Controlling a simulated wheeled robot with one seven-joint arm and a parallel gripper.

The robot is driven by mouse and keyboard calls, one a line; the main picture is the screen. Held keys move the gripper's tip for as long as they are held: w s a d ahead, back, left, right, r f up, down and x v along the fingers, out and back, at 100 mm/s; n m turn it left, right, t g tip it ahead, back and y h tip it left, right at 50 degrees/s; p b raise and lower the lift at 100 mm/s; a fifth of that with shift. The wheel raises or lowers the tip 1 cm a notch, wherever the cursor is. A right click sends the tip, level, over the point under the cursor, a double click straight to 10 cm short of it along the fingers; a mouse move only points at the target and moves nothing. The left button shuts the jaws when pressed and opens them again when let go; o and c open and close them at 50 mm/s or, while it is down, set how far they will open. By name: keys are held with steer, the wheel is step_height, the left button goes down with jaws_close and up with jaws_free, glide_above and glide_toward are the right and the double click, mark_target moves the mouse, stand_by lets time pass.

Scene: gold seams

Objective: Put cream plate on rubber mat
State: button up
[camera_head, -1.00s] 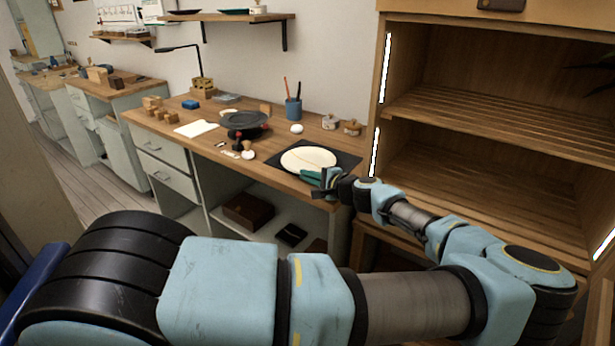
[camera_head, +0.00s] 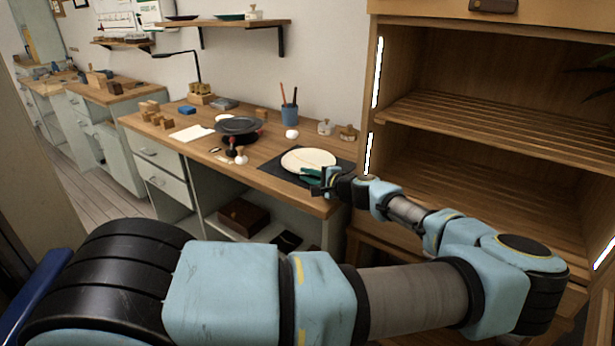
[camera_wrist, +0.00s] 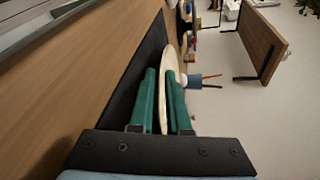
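The cream plate (camera_head: 308,159) is at the right end of the workbench, over the dark rubber mat (camera_head: 283,175). My gripper (camera_head: 314,177) is at the plate's near right rim. In the wrist view the plate (camera_wrist: 172,58) shows edge-on between the two green fingers of my gripper (camera_wrist: 161,85). The fingers appear shut on its rim, one above and one below. The lower finger lies between the plate and the mat (camera_wrist: 128,88), so the gripped rim is off the mat. Whether the far rim touches the mat is hidden.
A wooden cabinet with slatted shelves (camera_head: 480,120) stands close on the right. A dark turntable (camera_head: 238,127), a white knob-like item (camera_head: 240,157) and a blue pencil cup (camera_head: 290,115) are on the workbench (camera_head: 270,180). A wall shelf (camera_head: 225,22) hangs above.

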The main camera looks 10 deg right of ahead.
steer(key=shift+o, duration=1.2)
steer(key=shift+f, duration=0.1)
steer(key=shift+s+f, duration=0.15)
steer(key=b+v, duration=0.3)
steer(key=v, duration=0.6)
steer(key=shift+s+d, duration=0.15)
steer(key=shift+s, duration=0.05)
steer(key=shift+s+d+r+b, duration=0.2)
steer(key=shift+s+r+b, duration=0.1)
steer(key=shift+s+r, duration=0.2)
steer(key=shift+a, duration=0.1)
